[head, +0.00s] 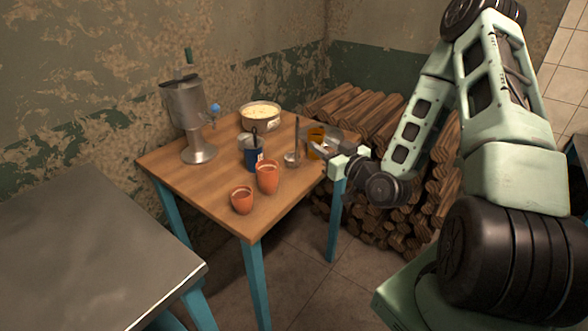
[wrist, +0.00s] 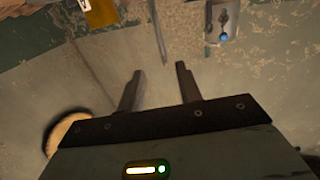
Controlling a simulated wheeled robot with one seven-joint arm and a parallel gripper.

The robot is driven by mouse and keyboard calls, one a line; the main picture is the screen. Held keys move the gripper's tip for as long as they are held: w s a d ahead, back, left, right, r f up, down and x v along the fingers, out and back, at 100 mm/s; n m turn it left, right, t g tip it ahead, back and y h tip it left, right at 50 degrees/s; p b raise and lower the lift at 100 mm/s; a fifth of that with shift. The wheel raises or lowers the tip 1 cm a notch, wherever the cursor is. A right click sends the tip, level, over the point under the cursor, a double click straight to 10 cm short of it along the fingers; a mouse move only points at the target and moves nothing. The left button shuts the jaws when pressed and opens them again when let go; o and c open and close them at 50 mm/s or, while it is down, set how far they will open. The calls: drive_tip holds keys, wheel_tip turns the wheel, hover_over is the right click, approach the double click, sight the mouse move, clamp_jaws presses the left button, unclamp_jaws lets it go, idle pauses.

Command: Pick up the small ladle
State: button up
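A small metal ladle (head: 292,157) stands on the wooden table, its thin handle upright, near the table's right side. In the wrist view, a thin upright rod that looks like its handle (wrist: 157,35) shows at the top, beyond the fingertips. My gripper (head: 318,151) is at the table's right edge, to the right of the ladle and apart from it. In the wrist view the two fingers of my gripper (wrist: 160,72) are spread with nothing between them. Part of the gripper overlaps a yellow-orange container in the head view.
The yellow-orange container (head: 316,138) stands close behind my gripper. A blue can (head: 254,160) with a dark handle, two clay cups (head: 267,178), a pot (head: 260,115) and a metal dispenser (head: 188,110) share the table. Stacked logs (head: 365,115) lie behind.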

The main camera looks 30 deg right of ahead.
sight(298, 130)
drive_tip(key=w+b, duration=0.2)
drive_tip(key=w, duration=1.1)
drive_tip(key=shift+w+a+f, duration=0.2)
drive_tip(key=shift+w+a, duration=0.05)
drive_tip(key=shift+w, duration=0.05)
clamp_jaws()
